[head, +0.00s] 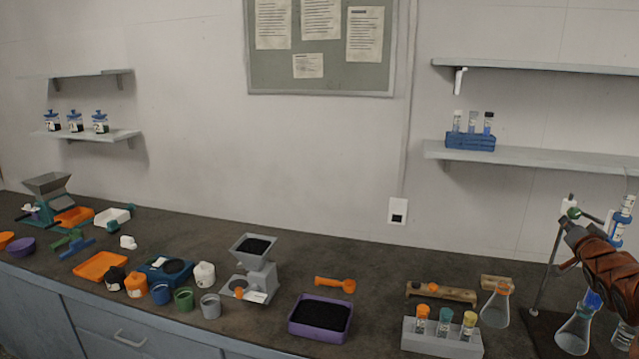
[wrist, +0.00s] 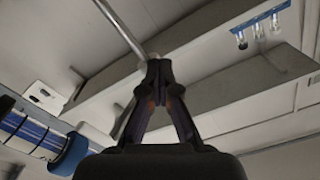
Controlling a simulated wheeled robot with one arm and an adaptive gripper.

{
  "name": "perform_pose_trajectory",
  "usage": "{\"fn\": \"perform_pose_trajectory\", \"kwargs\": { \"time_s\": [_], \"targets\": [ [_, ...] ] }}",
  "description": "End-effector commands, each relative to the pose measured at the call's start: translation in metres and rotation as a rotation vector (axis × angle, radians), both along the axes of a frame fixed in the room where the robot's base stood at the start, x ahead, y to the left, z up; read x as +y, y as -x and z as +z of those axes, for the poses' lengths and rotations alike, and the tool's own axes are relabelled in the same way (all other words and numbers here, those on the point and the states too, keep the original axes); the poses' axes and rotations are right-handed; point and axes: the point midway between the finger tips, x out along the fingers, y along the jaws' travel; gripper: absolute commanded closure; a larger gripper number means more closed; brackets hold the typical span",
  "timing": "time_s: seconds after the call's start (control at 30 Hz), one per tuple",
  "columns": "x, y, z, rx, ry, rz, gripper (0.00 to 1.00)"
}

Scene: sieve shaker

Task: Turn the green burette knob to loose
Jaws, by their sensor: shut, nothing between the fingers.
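My gripper (head: 567,226) is at the right edge of the head view, beside the burette stand. In the wrist view my gripper (wrist: 160,66) has its dark fingertips together with nothing between them, close to a thin metal rod (wrist: 122,27). A small green part (head: 573,213) shows just above my fingers in the head view; it may be the burette knob, but I cannot tell its turn. The burette (head: 621,220), clear with blue bands, stands right of my gripper. It also shows at the left of the wrist view (wrist: 33,133), with a blue fitting. No green knob is clear there.
The stand's dark upright rod (head: 547,270) is close to my arm. A conical flask (head: 574,335) and another flask (head: 496,308) stand below. A grey vial rack (head: 440,342) is to their left. A wall shelf (head: 540,158) is behind.

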Motion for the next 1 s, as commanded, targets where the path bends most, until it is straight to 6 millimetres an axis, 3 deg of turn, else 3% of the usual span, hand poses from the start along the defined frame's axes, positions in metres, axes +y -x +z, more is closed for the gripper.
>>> {"fn": "perform_pose_trajectory", "kwargs": {
  "time_s": [1.0],
  "targets": [
    [-0.0086, 0.0036, -0.0041, 0.000, -0.001, -0.003, 1.00]
  ]
}}
